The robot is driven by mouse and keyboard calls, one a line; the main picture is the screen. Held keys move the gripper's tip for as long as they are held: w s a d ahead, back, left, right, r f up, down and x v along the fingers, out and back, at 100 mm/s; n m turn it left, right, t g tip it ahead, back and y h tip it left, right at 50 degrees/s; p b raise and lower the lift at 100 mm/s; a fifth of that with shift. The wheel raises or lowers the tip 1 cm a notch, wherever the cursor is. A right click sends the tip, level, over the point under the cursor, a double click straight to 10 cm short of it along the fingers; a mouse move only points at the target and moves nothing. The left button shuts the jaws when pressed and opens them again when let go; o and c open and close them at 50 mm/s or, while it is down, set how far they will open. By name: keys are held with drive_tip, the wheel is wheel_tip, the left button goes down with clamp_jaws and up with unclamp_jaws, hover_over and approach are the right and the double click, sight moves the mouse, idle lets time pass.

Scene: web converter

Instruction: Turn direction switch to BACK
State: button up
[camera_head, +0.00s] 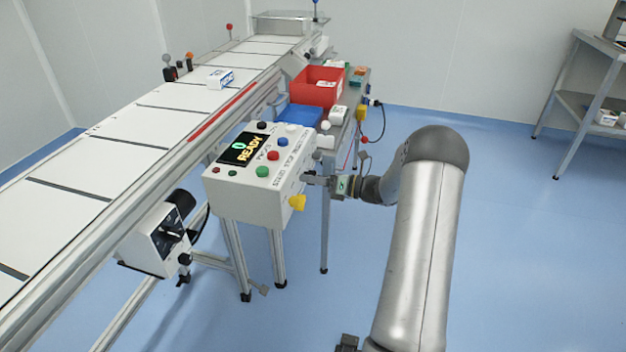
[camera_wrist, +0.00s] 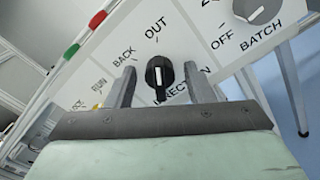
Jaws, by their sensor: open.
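The direction switch (camera_wrist: 159,77) is a black knob with a white mark on a white panel (camera_wrist: 185,45) in the wrist view. BACK is printed to its upper left, OUT above it, and DIRECTION below. I cannot tell for sure which label its mark faces. My gripper (camera_wrist: 158,73) is open, one finger on each side of the knob; contact is unclear. In the head view my gripper (camera_head: 308,179) is at the right side of the control box (camera_head: 240,197), and the switch cannot be made out there.
In the head view a yellow knob (camera_head: 297,202) sits just below my gripper. The conveyor (camera_head: 120,140) runs along the left. A red bin (camera_head: 317,86) stands behind the box.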

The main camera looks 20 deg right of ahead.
drive_tip(key=c, duration=1)
drive_tip(key=n+b, duration=0.1)
drive_tip(key=n, duration=0.2)
drive_tip(key=n+b, duration=0.1)
drive_tip(key=n, duration=0.2)
drive_tip(key=shift+f+n, duration=0.2)
drive_tip(key=shift+n, duration=0.1)
drive_tip(key=n+b, duration=0.2)
drive_tip(key=n, duration=0.2)
drive_tip(key=shift+w+b, duration=0.1)
drive_tip(key=shift+b, duration=0.3)
drive_tip(key=shift+r+n+b, duration=0.1)
drive_tip(key=shift+n+b, duration=0.7)
drive_tip(key=shift+n, duration=0.8)
drive_tip(key=shift+d, duration=0.1)
